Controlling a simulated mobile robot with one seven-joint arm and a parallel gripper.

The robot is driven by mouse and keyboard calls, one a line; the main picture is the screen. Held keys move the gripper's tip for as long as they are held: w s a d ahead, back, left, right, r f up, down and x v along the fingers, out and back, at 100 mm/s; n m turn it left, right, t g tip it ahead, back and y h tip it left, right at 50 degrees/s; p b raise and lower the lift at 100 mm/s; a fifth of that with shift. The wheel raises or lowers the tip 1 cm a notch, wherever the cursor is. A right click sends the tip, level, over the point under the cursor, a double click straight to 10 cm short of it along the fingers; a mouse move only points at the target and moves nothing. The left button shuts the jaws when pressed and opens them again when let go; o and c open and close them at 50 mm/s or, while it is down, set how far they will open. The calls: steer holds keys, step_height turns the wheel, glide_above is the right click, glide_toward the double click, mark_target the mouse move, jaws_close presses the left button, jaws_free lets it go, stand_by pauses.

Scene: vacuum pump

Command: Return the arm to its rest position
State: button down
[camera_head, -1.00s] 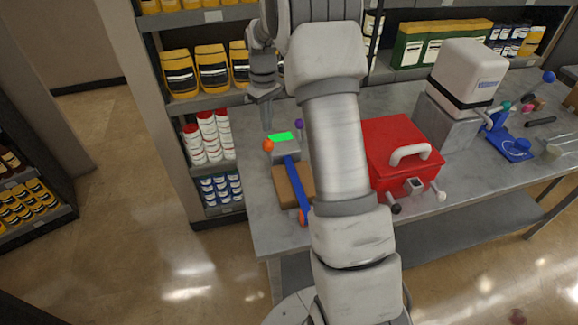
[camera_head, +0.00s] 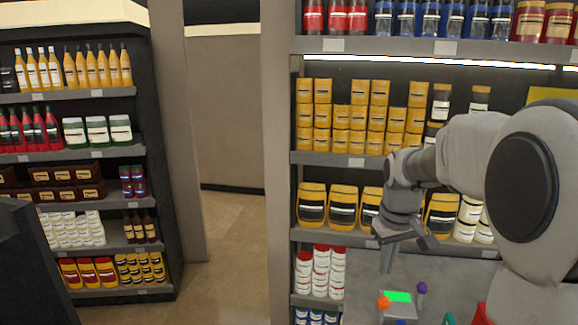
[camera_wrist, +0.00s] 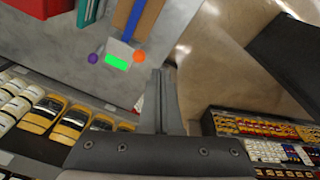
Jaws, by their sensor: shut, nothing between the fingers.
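My arm enters the head view from the right, folded in front of the shelves. My gripper (camera_head: 388,266) points down, shut and empty, above and behind a small grey device with a lit green screen (camera_head: 398,297). In the wrist view, the two fingers of my gripper (camera_wrist: 162,74) lie together with nothing between them. The green screen (camera_wrist: 117,62) shows left of the fingertips, with an orange knob (camera_wrist: 139,56) and a purple knob (camera_wrist: 93,58) on either side. The gripper touches nothing that I can see.
The grey table (camera_wrist: 190,22) carries a red box (camera_wrist: 40,8) and a blue bar on a brown block. A stocked shelf (camera_head: 325,237) stands close behind my gripper. Another shelf (camera_head: 90,250) stands at the left. Open floor (camera_head: 228,235) lies between them.

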steer(key=s+a+r+m+t, duration=0.1)
steer(key=s+a+r+t, duration=0.1)
steer(key=s, duration=0.9)
steer(key=s+a+r+m+t+b, duration=0.1)
steer(key=s+a, duration=0.3)
steer(key=s, duration=0.8)
steer(key=shift+s+a+r+m+t, duration=0.2)
steer(key=shift+a+r+m+t, duration=0.1)
steer(key=shift+r+t, duration=0.1)
stand_by(0.5)
